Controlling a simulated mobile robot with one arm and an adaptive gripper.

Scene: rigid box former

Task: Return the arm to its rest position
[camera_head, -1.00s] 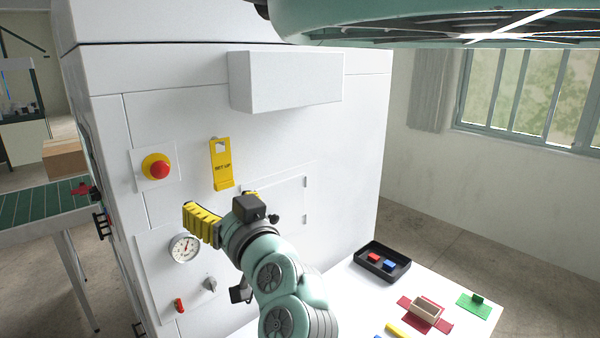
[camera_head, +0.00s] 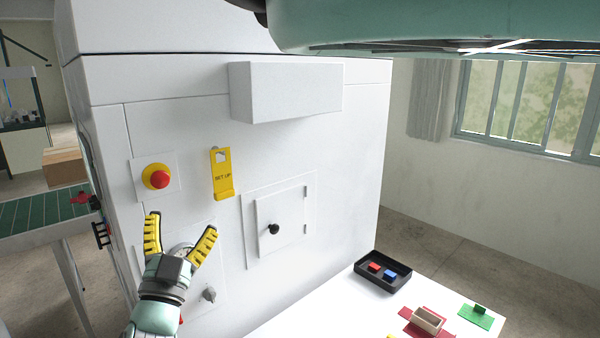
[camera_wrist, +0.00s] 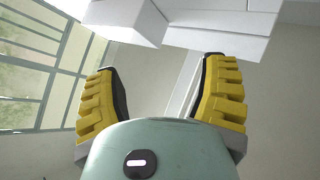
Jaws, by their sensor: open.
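My gripper (camera_head: 181,232) is open and empty, with its yellow ribbed fingers pointing up in front of the lower left of the white machine's front (camera_head: 330,160). It partly hides the gauge (camera_head: 180,250) behind it. In the wrist view the two fingers (camera_wrist: 160,95) stand wide apart with nothing between them. The small square door (camera_head: 280,222) with its black knob (camera_head: 273,229) is to the right of my gripper and looks shut. A yellow "SET UP" tag (camera_head: 222,174) hangs above and to the right of my gripper.
A red emergency button (camera_head: 159,179) is just above my gripper. A grey knob (camera_head: 208,294) is beside it. The white table (camera_head: 330,310) at lower right bears a black tray (camera_head: 400,284), a red fixture (camera_head: 412,316) and a green piece (camera_head: 476,316). A green conveyor (camera_head: 40,208) is at left.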

